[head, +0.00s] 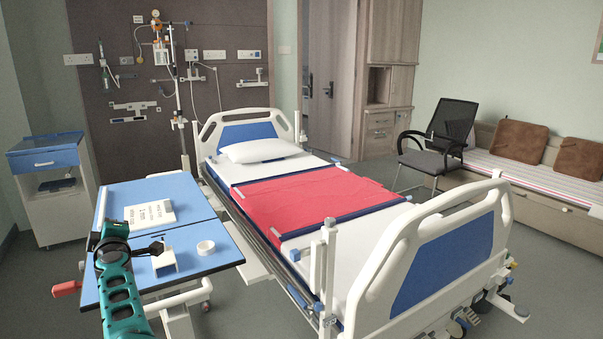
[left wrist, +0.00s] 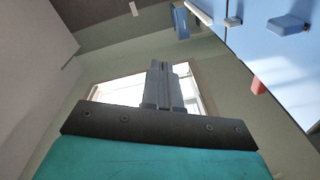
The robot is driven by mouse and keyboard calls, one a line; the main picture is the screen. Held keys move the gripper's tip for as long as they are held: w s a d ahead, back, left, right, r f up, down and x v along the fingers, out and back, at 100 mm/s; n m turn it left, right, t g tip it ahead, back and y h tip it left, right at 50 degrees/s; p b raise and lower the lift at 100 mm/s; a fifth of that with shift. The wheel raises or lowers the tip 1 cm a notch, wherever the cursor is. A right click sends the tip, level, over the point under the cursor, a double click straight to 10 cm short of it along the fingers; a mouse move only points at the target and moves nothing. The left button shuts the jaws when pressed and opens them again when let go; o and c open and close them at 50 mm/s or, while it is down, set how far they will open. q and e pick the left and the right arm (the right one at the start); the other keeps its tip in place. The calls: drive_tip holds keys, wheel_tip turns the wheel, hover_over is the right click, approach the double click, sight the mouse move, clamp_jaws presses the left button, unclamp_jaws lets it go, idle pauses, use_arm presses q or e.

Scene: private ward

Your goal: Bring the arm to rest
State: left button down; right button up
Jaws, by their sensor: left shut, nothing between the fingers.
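My left arm (head: 120,290) is teal and black and comes in from the bottom left of the head view, over the left part of the blue overbed table (head: 190,242). In the left wrist view my left gripper (left wrist: 163,84) is shut, its dark fingers together with nothing between them. It is clear of the table top, which shows at the upper right there. In the head view I cannot make out the fingertips clearly. My right gripper is in neither view.
The hospital bed (head: 265,150) stands to the right. A bedside cabinet (head: 52,198) is at the left. Floor shows between them.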

use_arm(q)
drive_tip(key=s+d+f+m+t+h, duration=0.1)
drive_tip(key=s+d+f+m+h, duration=0.4)
drive_tip(key=s+f+m, duration=0.8)
drive_tip(key=s+d+f+m+g+h, duration=0.2)
drive_tip(key=s+d+f, duration=0.4)
drive_tip(key=s+d, duration=0.5)
drive_tip(key=s+d+f+m+g+h, duration=0.2)
drive_tip(key=s+d+f+m+h, duration=0.3)
drive_tip(key=s+d, duration=0.7)
drive_tip(key=s+f+m, duration=0.1)
drive_tip(key=m, duration=0.1)
drive_tip(key=shift+f+m+g, duration=0.3)
drive_tip(key=shift+f+g, duration=0.05)
drive_tip(key=shift+g, duration=0.05)
drive_tip(key=shift+s, duration=0.1)
